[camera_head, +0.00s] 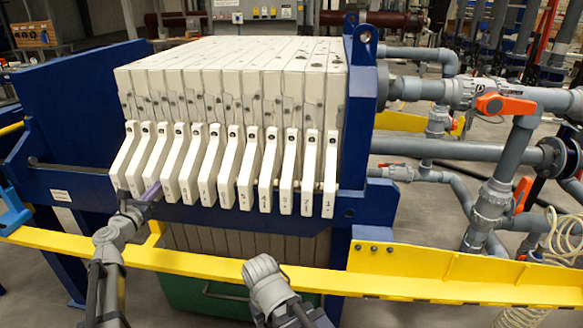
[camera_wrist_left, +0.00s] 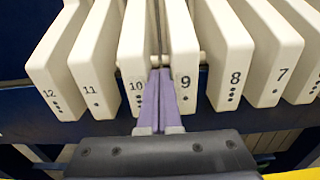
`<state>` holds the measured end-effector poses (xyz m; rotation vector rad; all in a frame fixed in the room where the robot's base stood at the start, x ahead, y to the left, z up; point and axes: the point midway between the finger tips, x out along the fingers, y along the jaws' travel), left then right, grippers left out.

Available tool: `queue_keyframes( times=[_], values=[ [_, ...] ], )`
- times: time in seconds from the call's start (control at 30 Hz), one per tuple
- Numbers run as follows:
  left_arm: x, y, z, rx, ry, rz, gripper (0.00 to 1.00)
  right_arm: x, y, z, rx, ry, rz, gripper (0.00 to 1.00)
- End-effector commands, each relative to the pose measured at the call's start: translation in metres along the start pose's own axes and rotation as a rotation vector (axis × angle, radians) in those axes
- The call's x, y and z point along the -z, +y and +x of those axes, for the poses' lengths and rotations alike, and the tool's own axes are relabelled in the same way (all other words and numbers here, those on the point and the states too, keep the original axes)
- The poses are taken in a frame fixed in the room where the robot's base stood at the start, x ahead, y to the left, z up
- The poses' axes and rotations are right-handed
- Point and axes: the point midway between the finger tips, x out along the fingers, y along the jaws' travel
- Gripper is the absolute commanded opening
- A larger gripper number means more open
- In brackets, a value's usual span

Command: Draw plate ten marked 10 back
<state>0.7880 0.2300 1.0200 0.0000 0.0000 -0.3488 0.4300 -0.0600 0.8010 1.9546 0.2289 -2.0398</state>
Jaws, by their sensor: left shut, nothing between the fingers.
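Plate ten's white handle (camera_head: 156,160) is third from the left in the row of filter plates in the head view. In the left wrist view, plate ten (camera_wrist_left: 132,65) shows a black 10 with dots under it. My left gripper (camera_head: 150,192) is at the lower ends of the handles. Its purple fingers (camera_wrist_left: 160,85) are together and empty, in the narrow gap between plate ten and plate nine (camera_wrist_left: 182,70). I cannot tell whether they touch either plate. Of my right arm, only a grey part shows at the bottom of the head view; its gripper is not visible.
Plates 11 (camera_wrist_left: 95,75) and 12 (camera_wrist_left: 55,80) stand to the left of ten, plate 8 (camera_wrist_left: 226,65) to the right of nine. A yellow rail (camera_head: 440,272) crosses in front of the blue press frame (camera_head: 70,185). Grey pipes (camera_head: 450,150) stand at the right.

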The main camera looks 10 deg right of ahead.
Motion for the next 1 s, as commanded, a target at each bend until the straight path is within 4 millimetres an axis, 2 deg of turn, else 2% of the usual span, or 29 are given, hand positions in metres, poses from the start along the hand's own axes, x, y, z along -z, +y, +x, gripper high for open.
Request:
queue_keyframes(
  times=[0.13, 0.53, 1.0],
  values=[
    [0.0, 0.0, 0.006, 0.0, 0.0, 0.0, 0.0, 0.0, 0.0, 0.0, 0.0, 0.0, 0.0, 0.68],
    [0.0, 0.001, 0.006, -0.001, 0.0, 0.0, 0.0, 0.0, 0.0, 0.0, 0.0, 0.0, 0.0, 0.68],
    [-0.001, 0.033, 0.007, -0.012, -0.002, -0.002, 0.0, 0.0, 0.0, 0.0, 0.0, 0.0, 0.0, 0.68]
  ],
)
